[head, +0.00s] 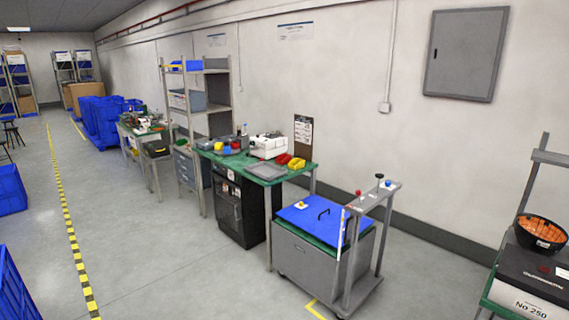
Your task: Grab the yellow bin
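A small yellow bin (297,164) sits on the right end of a green-topped workbench (235,164) in the middle of the head view. A red bin (283,159) stands right beside it on its left. Another small yellow item (226,150) lies further left on the same bench. Neither of my grippers shows in the head view.
A grey cart (325,262) with a blue lid and upright posts stands in front of the bench's right end. A black-and-orange basket (541,233) sits at far right. Blue crates (10,190) stand at left. Open floor (170,255) lies before the bench.

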